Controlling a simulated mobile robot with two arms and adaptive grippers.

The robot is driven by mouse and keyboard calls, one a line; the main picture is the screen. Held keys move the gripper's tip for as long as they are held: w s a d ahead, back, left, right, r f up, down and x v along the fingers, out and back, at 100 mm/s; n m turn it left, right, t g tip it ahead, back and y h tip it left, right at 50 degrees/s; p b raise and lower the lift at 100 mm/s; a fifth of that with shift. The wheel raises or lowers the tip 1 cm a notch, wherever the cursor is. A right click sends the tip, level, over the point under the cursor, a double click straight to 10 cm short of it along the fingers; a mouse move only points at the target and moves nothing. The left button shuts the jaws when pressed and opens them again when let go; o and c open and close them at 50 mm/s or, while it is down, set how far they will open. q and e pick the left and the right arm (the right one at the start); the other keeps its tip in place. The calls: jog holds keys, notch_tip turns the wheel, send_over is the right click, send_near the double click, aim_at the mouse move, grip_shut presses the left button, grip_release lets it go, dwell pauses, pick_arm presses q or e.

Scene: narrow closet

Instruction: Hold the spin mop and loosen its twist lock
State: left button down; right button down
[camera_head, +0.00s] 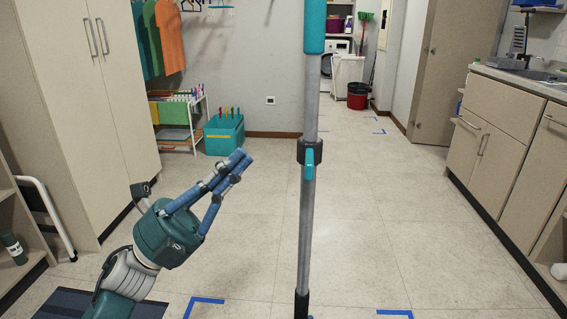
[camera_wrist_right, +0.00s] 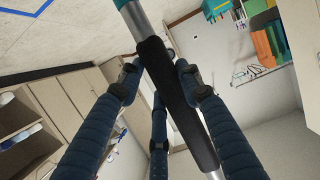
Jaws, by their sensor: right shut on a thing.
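The spin mop (camera_head: 308,100) stands upright in the middle of the head view, with a grey pole and a teal grip at the top. Its twist lock (camera_head: 309,153) is a black collar with a small teal lever. My left gripper (camera_head: 238,166) is left of the pole, apart from the lock, with nothing seen between its blue fingers; their tips lie near each other, and how far they are closed is unclear. In the right wrist view, my right gripper (camera_wrist_right: 156,82) is shut around a black section of the mop pole (camera_wrist_right: 178,100). The mop's lower end is out of view.
A tall cabinet (camera_head: 75,100) stands at left and a counter (camera_head: 500,110) at right. The tiled floor around the mop is mostly clear.

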aim_at(309, 158)
pick_arm(q)
jog(key=s+a+r+m+g+y, duration=0.2)
jog(key=a+m+g+y, duration=0.4)
jog(key=m+g, duration=0.5)
jog(key=m, duration=0.7)
jog(key=shift+s+a+m, duration=0.15)
jog(key=shift+s+m, duration=0.15)
jog(key=d, duration=1.4)
